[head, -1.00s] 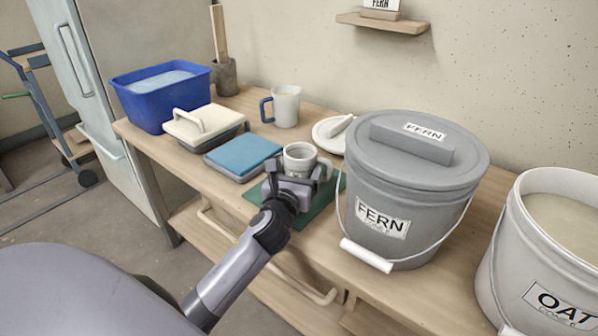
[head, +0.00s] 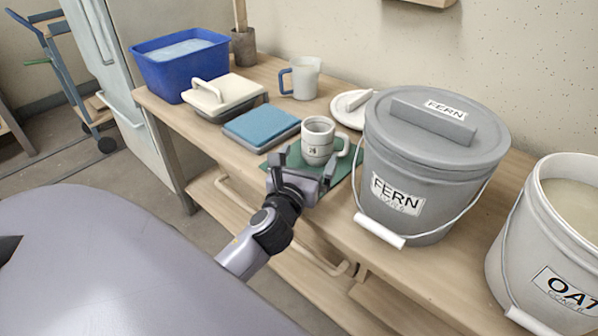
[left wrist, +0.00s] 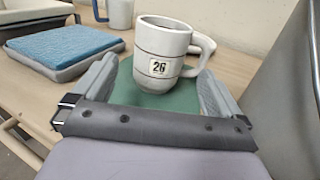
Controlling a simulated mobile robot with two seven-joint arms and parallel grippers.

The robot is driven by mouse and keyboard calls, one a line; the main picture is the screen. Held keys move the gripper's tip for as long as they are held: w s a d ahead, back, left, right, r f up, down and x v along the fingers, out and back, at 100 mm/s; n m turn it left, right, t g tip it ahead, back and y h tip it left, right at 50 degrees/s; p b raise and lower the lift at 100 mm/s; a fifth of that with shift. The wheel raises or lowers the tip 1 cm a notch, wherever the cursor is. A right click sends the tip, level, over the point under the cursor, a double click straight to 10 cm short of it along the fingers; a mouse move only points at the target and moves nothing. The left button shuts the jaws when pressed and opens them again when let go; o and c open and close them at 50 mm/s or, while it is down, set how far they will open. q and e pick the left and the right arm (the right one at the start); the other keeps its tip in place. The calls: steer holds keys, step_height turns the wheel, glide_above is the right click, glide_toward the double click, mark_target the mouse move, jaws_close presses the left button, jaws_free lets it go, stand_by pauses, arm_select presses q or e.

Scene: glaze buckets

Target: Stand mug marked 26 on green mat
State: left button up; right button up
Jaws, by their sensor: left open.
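The mug marked 26 (head: 318,138) is white with dark bands and stands upright on the green mat (head: 342,175). In the left wrist view the mug (left wrist: 160,45) shows its 26 label facing me and its handle to the right. The green mat (left wrist: 150,98) shows under and in front of it. My left gripper (head: 304,166) is open on the near side of the mug, over the mat's near edge. In the left wrist view its two fingers (left wrist: 157,85) are apart, with the mug beyond them and none of it held. My right gripper is not in view.
A grey lidded FERN bucket (head: 425,165) stands close to the mat's right, with an OAT bucket (head: 545,240) further right. A blue sponge on a tray (head: 262,125) is at the left. A white lid (head: 350,110) and a blue-handled mug (head: 304,80) stand behind.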

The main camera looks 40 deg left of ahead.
arm_select(q)
steer(key=shift+v, duration=2.8)
steer(key=shift+s, duration=0.1)
